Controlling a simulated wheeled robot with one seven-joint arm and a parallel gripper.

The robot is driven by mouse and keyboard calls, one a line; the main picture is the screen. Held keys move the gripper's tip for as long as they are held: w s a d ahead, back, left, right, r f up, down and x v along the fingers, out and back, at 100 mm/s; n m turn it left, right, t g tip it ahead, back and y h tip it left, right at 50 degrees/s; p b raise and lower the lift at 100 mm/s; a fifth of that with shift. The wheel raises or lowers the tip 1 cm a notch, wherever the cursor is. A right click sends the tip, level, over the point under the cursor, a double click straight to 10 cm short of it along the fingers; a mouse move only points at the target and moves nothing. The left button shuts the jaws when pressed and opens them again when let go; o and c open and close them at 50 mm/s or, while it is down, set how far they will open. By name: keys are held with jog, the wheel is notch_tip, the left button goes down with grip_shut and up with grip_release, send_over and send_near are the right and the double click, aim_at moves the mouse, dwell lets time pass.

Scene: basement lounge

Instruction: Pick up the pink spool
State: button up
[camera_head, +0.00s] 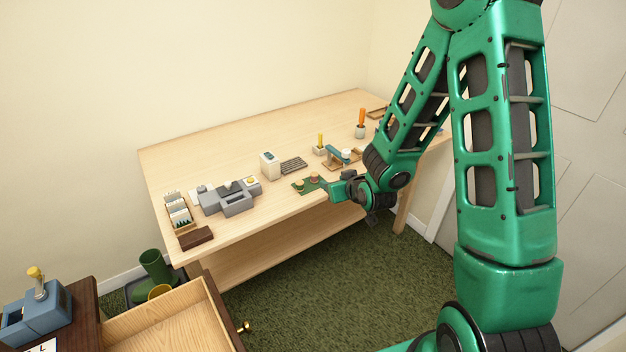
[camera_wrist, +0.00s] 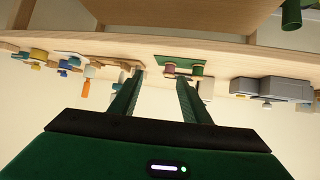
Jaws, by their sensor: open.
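The pink spool (camera_head: 314,177) stands on a small green mat (camera_head: 308,187) at the near edge of the wooden table. It looks small and brownish in the head view. In the wrist view, which looks upside down, the spool (camera_wrist: 170,69) is mauve and appears between my two fingertips, nearer the right finger. An olive-green spool (camera_wrist: 197,70) stands beside it on the same mat. My gripper (camera_head: 333,190) is open and empty, just right of the mat in the head view; its fingers (camera_wrist: 160,78) point toward the spools. The exact gap to the pink spool is unclear.
On the table (camera_head: 220,150), a grey machine (camera_head: 230,197) and a white box (camera_head: 270,165) stand left of the mat. A teal-topped tool (camera_head: 338,153) and a cup with an orange item (camera_head: 361,123) stand behind my gripper. An open drawer (camera_head: 165,325) juts out at lower left.

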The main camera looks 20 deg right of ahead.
aim_at(316, 176)
jog(key=shift+t+y, duration=0.4)
jog(key=shift+t, duration=0.2)
jog(key=w+a+f, duration=0.1)
jog(key=w, duration=0.1)
jog(key=w+a+f, duration=0.1)
jog(key=w, duration=0.1)
jog(key=w+a, duration=0.1)
jog(key=shift+w+a+f, duration=0.15)
jog(key=shift+w+f, duration=0.25)
jog(key=shift+d+r+x, duration=0.1)
jog(key=shift+d+x, duration=0.05)
jog(key=shift+x, duration=1.2)
jog(key=shift+d+r+x, duration=0.15)
jog(key=shift+x, duration=1.25)
jog(key=shift+w, duration=0.15)
grip_shut()
